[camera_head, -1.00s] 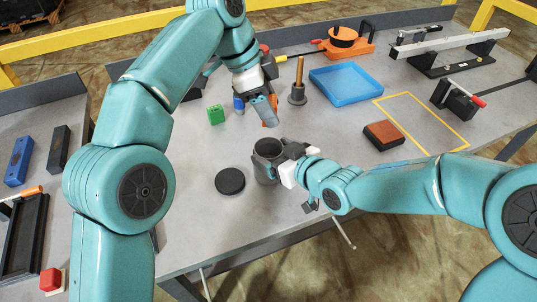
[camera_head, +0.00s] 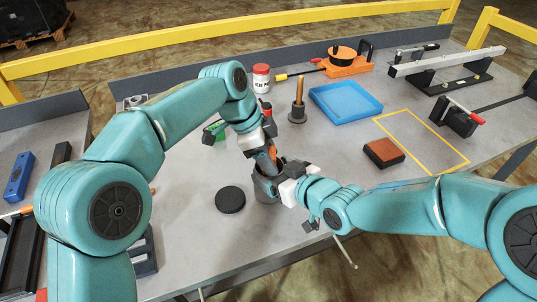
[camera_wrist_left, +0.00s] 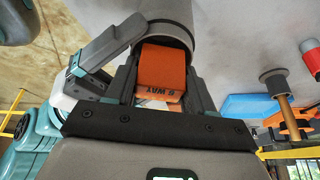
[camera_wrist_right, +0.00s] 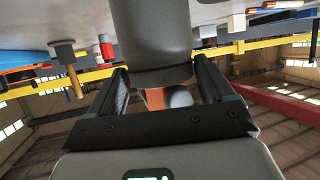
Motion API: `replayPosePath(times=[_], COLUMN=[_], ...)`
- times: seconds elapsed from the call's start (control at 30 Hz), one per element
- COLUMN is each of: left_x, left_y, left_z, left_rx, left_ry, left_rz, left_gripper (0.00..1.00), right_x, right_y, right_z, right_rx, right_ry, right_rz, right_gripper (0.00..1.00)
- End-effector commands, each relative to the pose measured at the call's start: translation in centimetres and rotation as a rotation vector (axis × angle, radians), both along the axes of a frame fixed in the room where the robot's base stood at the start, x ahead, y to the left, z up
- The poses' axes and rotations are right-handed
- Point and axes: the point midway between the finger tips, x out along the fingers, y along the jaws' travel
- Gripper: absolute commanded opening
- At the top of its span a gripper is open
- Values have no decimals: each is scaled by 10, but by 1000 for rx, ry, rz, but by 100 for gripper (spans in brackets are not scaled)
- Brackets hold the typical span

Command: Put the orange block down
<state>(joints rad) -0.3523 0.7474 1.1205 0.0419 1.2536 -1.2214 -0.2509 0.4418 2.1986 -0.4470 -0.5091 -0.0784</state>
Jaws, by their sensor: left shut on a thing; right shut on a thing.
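The orange block (camera_head: 272,153) is in my left gripper (camera_head: 266,152), just above the mouth of a dark grey cup (camera_head: 265,188). In the left wrist view the block (camera_wrist_left: 163,68), marked "6 WAY", sits between the fingers and overlaps the cup's open mouth (camera_wrist_left: 163,28); how deep it reaches inside I cannot tell. My right gripper (camera_head: 283,183) is shut on the cup from the right. The right wrist view shows the cup wall (camera_wrist_right: 152,45) between the fingers, with a bit of orange (camera_wrist_right: 155,98) beyond it.
A black disc (camera_head: 230,199) lies left of the cup. Behind stand a wooden peg (camera_head: 298,100) on a base, a red-and-white jar (camera_head: 261,78) and a blue tray (camera_head: 345,113). Bare table lies between.

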Motion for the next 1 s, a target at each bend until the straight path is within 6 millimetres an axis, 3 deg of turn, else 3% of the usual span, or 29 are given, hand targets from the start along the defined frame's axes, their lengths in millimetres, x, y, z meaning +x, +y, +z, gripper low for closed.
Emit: replayPosePath(times=[0.4, 0.43, 0.47, 0.67, 0.83, 1.0], left_x=[0, 0, 0, 1, 1, 2], left_y=[1, 1, 1, 2, 8, 24], left_z=[-16, -17, -17, -15, 10, 53], left_rx=[7, 8, 8, 8, 7, 3], left_ry=[6, 7, 6, 6, 3, -1], left_rz=[-1, -2, -1, 1, 3, 4], left_gripper=[17, 60, 64, 64, 64, 64], right_x=[-1, -1, -1, -1, -1, -1], right_y=[1, 1, 1, 1, 1, 1], right_z=[-1, -1, -1, -1, -1, -1], right_rx=[-1, -1, -1, -1, -1, -1], right_ry=[1, 1, 1, -2, -2, 1], right_rz=[2, 2, 2, 4, 4, 2], right_gripper=[42, 42, 42, 42, 42, 42])
